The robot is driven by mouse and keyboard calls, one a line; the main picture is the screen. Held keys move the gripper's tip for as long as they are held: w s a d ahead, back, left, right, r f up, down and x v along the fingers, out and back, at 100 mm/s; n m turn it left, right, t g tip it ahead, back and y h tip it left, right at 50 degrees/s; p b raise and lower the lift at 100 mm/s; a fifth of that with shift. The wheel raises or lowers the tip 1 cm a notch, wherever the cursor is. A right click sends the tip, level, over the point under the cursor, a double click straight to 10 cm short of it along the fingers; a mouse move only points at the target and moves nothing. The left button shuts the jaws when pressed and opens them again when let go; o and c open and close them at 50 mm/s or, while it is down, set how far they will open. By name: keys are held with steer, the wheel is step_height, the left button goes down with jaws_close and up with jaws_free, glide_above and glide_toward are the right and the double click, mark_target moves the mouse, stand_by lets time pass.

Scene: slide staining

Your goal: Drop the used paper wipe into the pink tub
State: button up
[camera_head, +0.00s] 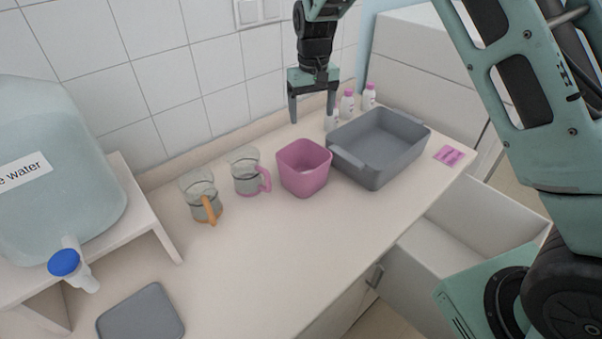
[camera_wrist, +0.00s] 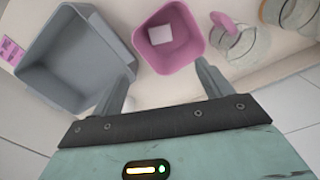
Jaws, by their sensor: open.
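The pink tub (camera_head: 304,168) stands on the counter between the pink-handled jug and the grey basin. In the wrist view the tub (camera_wrist: 186,60) is seen from above, and a small whitish square, the paper wipe (camera_wrist: 160,35), lies inside it on the bottom. The head view does not show the tub's floor. My gripper (camera_head: 311,121) is open and empty, raised above and behind the tub near the tiled wall. In the wrist view the fingers of my gripper (camera_wrist: 163,76) are spread wide, with nothing between them.
A grey basin (camera_head: 345,166) stands right of the tub, with white bottles (camera_head: 347,104) behind it. Jugs with pink (camera_head: 246,172) and orange (camera_head: 201,196) handles stand left. A water container (camera_head: 60,165) is far left. An open drawer (camera_head: 440,246) juts out at the front right. The counter's front middle is clear.

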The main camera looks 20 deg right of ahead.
step_height(320, 180, up, 11)
steer(key=b, duration=0.2)
steer(key=shift+r, duration=0.1)
steer(key=s+a+f+n+y+b, duration=0.1)
steer(key=s+a+f+n+b, duration=0.3)
steer(key=s, duration=0.7)
steer(key=s+a+f+p, duration=0.1)
steer(key=s+a+f, duration=0.2)
steer(key=s+a, duration=0.65)
steer(key=s+d+f+n+b, duration=0.1)
steer(key=s+d+f, duration=0.1)
steer(key=s, duration=0.7)
steer(key=s+d+f+n+b, duration=0.1)
steer(key=s+d+f+n, duration=0.1)
steer(key=s, duration=0.7)
steer(key=shift+d+f, duration=0.3)
steer(key=shift+f, duration=0.5)
